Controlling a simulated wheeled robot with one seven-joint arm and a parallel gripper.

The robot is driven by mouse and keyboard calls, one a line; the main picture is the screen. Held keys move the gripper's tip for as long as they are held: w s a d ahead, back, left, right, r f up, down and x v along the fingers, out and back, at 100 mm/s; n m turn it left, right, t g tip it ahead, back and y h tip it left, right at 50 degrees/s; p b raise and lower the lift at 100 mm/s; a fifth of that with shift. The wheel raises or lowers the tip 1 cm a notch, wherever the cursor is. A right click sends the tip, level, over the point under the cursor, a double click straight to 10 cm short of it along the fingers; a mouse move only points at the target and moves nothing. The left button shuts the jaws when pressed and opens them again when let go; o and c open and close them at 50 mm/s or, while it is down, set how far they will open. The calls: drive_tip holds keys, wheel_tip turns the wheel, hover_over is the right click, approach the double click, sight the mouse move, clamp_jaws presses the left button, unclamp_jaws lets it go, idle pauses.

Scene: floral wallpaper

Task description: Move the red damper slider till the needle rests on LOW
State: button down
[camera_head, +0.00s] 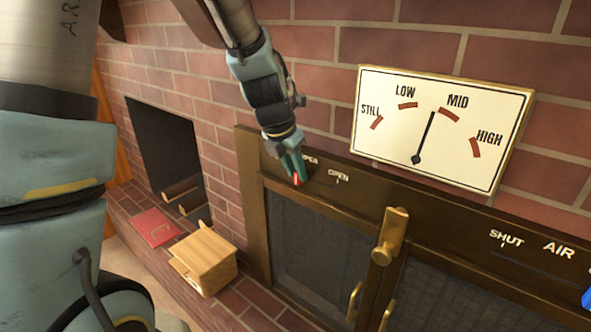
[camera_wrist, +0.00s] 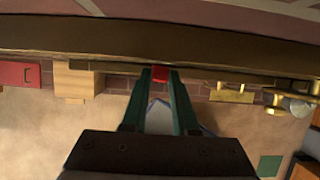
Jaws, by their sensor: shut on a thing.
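The red damper slider (camera_head: 296,180) sits on the brass-brown frame at the upper left of the fireplace doors. My gripper (camera_head: 291,165) is shut on it from above. In the wrist view the red slider (camera_wrist: 160,74) shows between the two green fingertips (camera_wrist: 161,82). The white dial (camera_head: 440,125) hangs on the brick wall, marked STILL, LOW, MID and HIGH. Its black needle (camera_head: 425,138) points up, just left of the MID mark and right of LOW. The slider's track is partly hidden by my gripper; an OPEN label (camera_head: 338,176) shows right of it.
A brass latch handle (camera_head: 391,235) stands out between the glass doors. At the right are SHUT and AIR labels and part of a blue knob (camera_head: 587,297). A wooden box (camera_head: 203,262) and a red book-like item (camera_head: 155,228) lie on the brick hearth at left.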

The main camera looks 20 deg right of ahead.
idle(0.7)
drive_tip(key=w, duration=0.1)
drive_tip(key=w+a, duration=0.1)
drive_tip(key=w, duration=0.1)
drive_tip(key=shift+a, duration=0.3)
drive_tip(key=c, duration=0.7)
unclamp_jaws()
drive_tip(key=v, duration=1)
drive_tip(key=shift+s+a+r, duration=0.1)
drive_tip(key=shift+a+r, duration=0.1)
drive_tip(key=shift+r, duration=0.1)
